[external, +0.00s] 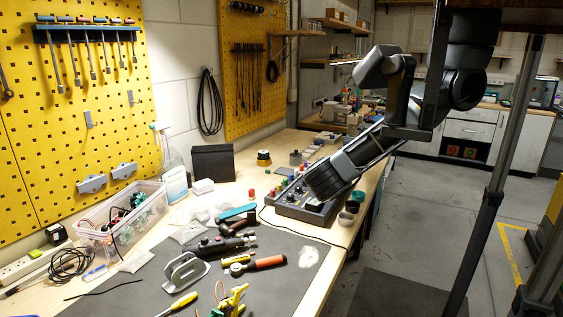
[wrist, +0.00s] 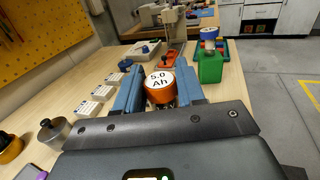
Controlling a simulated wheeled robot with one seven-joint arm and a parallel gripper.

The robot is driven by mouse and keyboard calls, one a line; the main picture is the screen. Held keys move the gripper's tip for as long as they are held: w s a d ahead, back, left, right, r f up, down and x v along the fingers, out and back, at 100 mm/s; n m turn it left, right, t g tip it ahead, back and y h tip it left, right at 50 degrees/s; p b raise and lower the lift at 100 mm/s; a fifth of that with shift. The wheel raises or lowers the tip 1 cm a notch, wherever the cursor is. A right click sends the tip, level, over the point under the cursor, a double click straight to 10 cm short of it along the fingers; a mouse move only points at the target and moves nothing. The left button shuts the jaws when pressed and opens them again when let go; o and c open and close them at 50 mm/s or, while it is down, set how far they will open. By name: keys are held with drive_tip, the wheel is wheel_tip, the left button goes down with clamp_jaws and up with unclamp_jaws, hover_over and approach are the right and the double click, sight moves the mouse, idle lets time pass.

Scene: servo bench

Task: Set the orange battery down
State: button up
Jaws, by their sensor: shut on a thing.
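The orange battery (wrist: 158,94), with a white top marked "5.0 Ah", is between the two blue fingers of my gripper (wrist: 160,82) in the wrist view. The fingers are shut on its sides. Its lower part is hidden by the gripper body, so I cannot tell whether it touches the bench (wrist: 231,98). In the external view my arm reaches in from the upper right over the bench's right side. There, the dark wrist end hides the fingers and the battery.
Several white blocks (wrist: 96,105) line the left side.

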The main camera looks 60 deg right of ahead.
drive_tip(key=w+a+r+n+t+y+p, duration=0.1)
drive_tip(key=w+a+r+n+t, duration=0.15)
drive_tip(key=w+a, duration=0.85)
drive_tip(key=w+a+r+n+t+y+p, duration=0.1)
drive_tip(key=w+a+t+y, duration=0.15)
drive_tip(key=w+a, duration=0.9)
drive_tip(key=shift+h, duration=0.45)
drive_tip(key=w+a+f+b, duration=0.2)
drive_tip(key=w+f, duration=0.1)
drive_tip(key=w+a+f+b, duration=0.2)
drive_tip(key=w+f, duration=0.1)
drive_tip(key=f, duration=0.1)
drive_tip(key=w+a+f+b, duration=0.2)
drive_tip(key=w+a+f, duration=0.1)
drive_tip(key=f, duration=0.1)
drive_tip(key=shift+f+b, duration=0.3)
drive_tip(key=shift+f, duration=0.05)
